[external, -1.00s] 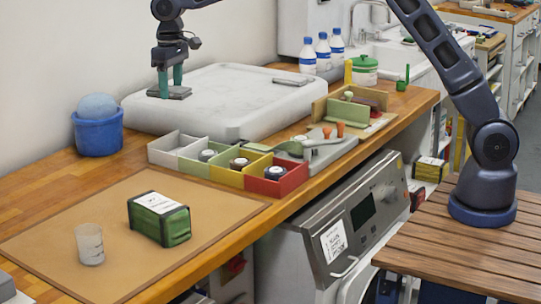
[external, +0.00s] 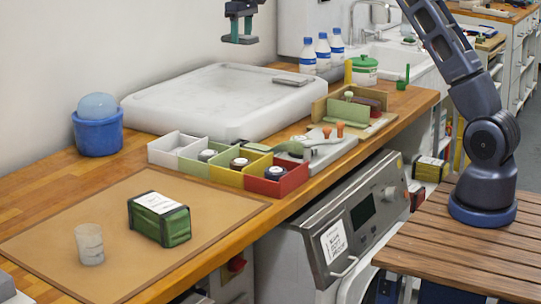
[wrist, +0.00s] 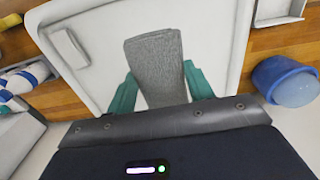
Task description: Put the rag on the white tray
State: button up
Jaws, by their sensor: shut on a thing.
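The rag (wrist: 155,62) is a grey folded cloth, seen in the wrist view between the two teal fingers of my gripper (wrist: 162,86). My gripper is shut on it. In the external view my gripper (external: 240,34) is at the top, with the rag (external: 240,40) a thin grey strip beneath the fingers. It is held up in the air, clear of the surface. The large white tray (external: 165,117) lies on the wooden counter below; its pale surface also fills much of the wrist view (wrist: 95,70).
A small flat grey piece (external: 293,81) lies at the tray's back right. A blue bucket (external: 98,135) with a ball stands left of the tray. Divided bins (external: 228,165) stand in front, and several bottles (external: 323,52) stand behind right. The tray's middle is clear.

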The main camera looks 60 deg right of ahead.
jog(key=r, duration=0.1)
send_over(275, 91)
jog(key=shift+m, duration=0.3)
notch_tip(275, 91, down, 20)
jog(key=shift+r, duration=0.25)
jog(key=shift+f, duration=0.15)
jog(key=o, duration=1)
